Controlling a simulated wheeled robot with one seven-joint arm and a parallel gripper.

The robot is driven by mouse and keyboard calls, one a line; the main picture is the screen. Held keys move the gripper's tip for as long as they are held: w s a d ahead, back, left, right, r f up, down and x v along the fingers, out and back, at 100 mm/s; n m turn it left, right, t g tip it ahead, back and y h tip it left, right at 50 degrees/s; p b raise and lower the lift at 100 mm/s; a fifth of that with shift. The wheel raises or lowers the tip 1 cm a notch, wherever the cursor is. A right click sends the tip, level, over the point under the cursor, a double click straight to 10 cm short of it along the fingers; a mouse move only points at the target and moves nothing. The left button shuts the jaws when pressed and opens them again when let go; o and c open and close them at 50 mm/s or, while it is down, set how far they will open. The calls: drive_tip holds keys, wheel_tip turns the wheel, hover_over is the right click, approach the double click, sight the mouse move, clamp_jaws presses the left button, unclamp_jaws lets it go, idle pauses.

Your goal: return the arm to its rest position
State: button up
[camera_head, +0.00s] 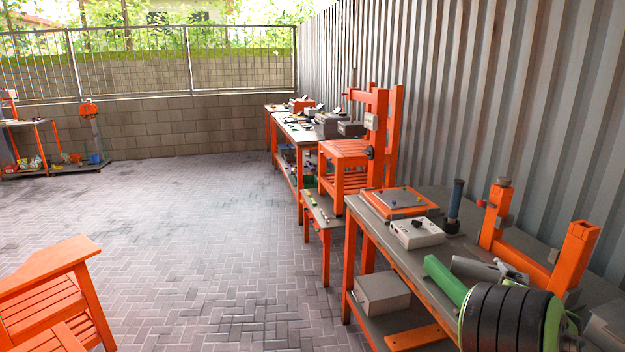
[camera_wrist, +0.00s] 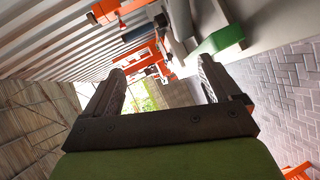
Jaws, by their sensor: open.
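My gripper (camera_wrist: 160,75) shows in the wrist view with its two dark fingers spread wide apart. It is open, and nothing is between the fingers. The wrist view is tilted, with the bench and its tools along the top. A black and green part of my arm shows at the lower right of the head view, in front of the near bench (camera_head: 385,235). My gripper's fingers cannot be made out in the head view.
A green block (camera_head: 445,281), a white box (camera_head: 417,233) and orange upright posts (camera_head: 572,258) are on the near bench. A corrugated metal wall (camera_head: 480,90) runs along the right. An orange wooden chair (camera_head: 45,290) stands at lower left. The brick paving (camera_head: 190,240) between is clear.

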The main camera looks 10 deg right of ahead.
drive_tip(key=s+a+m+g+y+b, duration=0.1)
drive_tip(key=s+a+m+y+b, duration=0.15)
drive_tip(key=a, duration=0.85)
drive_tip(key=s+a+m+g+y+b, duration=0.1)
drive_tip(key=s+a+m+y+b, duration=0.2)
drive_tip(key=a, duration=0.9)
drive_tip(key=s+a+f+m+g+y+b, duration=0.1)
drive_tip(key=s+a+f+m+g+b, duration=0.15)
drive_tip(key=s+a, duration=0.65)
drive_tip(key=s+a+f+m+g+y+b, duration=0.15)
drive_tip(key=s+a+f, duration=0.25)
drive_tip(key=s, duration=0.8)
wheel_tip(320, 180, up, 17)
drive_tip(key=s+g+p, duration=0.1)
drive_tip(key=p, duration=1.7)
drive_tip(key=shift+s+r+h, duration=0.15)
drive_tip(key=shift+r+h, duration=0.05)
drive_tip(key=shift+h, duration=0.1)
drive_tip(key=shift+c, duration=0.4)
